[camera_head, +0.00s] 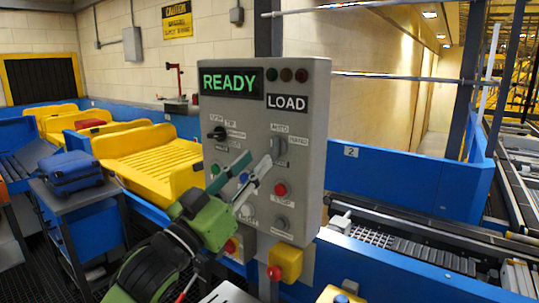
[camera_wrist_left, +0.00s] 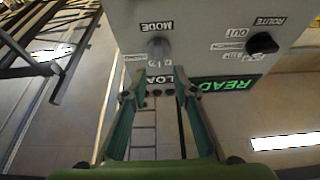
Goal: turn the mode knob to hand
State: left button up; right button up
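The mode knob (camera_head: 279,147) is a grey knob on the right of the grey control panel (camera_head: 312,160), below the LOAD sign, with AUTO and HAND labels by it. In the left wrist view the mode knob (camera_wrist_left: 158,47) shows upside down under the word MODE, ahead of the fingers. Its exact pointing is too small to tell. My left gripper (camera_head: 255,164), green with dark fingers, is open and empty in front of the panel. The wrist view shows its two fingertips (camera_wrist_left: 160,76) apart, in line with the knob but not around it. My right gripper is not in view.
A black route knob (camera_head: 217,133) sits left of the mode knob. A green READY display (camera_head: 230,81) is above. Yellow trays (camera_head: 165,160) and a blue case (camera_head: 70,172) stand left.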

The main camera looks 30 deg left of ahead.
aim_at(272, 144)
pick_arm(q)
jog(key=p+x, duration=0.2)
jog(key=x, duration=0.4)
jog(key=shift+w+d+r, duration=0.1)
jog(key=shift+w+r, duration=0.2)
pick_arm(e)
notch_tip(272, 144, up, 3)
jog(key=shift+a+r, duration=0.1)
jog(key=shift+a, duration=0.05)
pick_arm(q)
grip_shut()
jog(key=shift+f, duration=0.1)
